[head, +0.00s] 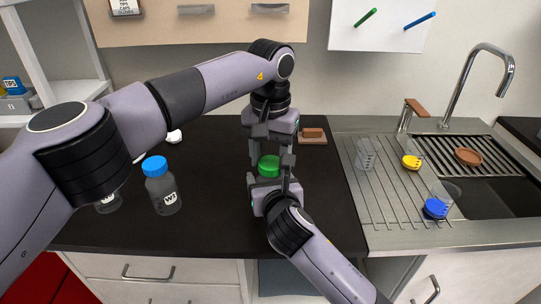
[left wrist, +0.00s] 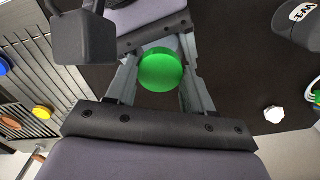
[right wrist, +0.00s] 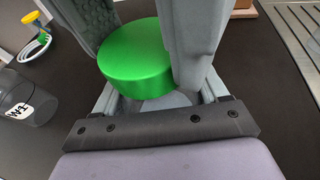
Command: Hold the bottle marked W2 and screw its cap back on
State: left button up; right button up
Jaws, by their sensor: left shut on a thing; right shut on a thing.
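A bright green cap (head: 268,166) sits at the centre of the counter, between my two grippers. My left gripper (head: 270,148) comes down from above and is shut on the cap, which also shows between its fingers in the left wrist view (left wrist: 160,70). My right gripper (head: 274,184) comes from the front, just below, and is shut on the bottle under the cap. In the right wrist view the green cap (right wrist: 136,56) stands over a small translucent bit of the bottle (right wrist: 165,103). The bottle's marking is hidden, and I cannot tell whether the cap is threaded on.
A clear bottle with a blue cap (head: 160,186), marked W1, stands left. Another clear bottle (head: 107,204) is partly hidden by my left arm. A brown block (head: 313,134) lies behind right. The drying rack (head: 385,205) and sink are right. The counter's front middle is clear.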

pick_arm(q)
jog(key=o, duration=0.9)
jog(key=shift+o, duration=0.2)
jog(key=n, duration=0.4)
jog(key=shift+n, duration=1.2)
jog(key=n, duration=0.6)
